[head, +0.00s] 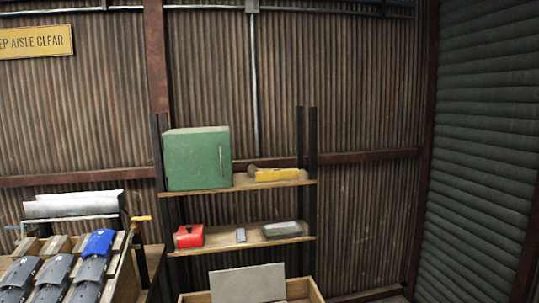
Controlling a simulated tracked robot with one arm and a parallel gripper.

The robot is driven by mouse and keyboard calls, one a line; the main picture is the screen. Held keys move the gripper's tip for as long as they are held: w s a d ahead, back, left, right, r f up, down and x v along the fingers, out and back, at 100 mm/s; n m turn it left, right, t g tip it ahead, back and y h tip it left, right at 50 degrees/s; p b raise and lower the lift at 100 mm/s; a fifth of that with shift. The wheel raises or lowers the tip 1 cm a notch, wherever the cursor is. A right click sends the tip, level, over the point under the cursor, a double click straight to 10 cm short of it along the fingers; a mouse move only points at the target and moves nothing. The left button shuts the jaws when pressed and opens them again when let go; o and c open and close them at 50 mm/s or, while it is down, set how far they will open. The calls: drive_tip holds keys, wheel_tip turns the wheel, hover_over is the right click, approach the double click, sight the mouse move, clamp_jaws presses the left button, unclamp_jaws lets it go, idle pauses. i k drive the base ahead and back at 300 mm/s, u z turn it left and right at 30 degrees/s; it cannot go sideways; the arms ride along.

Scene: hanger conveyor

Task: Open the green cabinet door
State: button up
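The green cabinet (192,160) is a box standing on the upper wooden shelf, at its left end. The door appears shut, flush with the box. My gripper does not show in the head view.
A yellow tool (277,174) lies on the upper shelf, right of the cabinet. The lower shelf holds a red box (189,236) and a grey tray (282,229). A wooden crate (310,290) stands below. A rack with blue and grey parts (97,243) is at left.

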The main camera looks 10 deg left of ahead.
sight(199, 161)
drive_tip(key=u, duration=0.05)
drive_tip(key=i, duration=1.5)
drive_tip(key=u, duration=0.55)
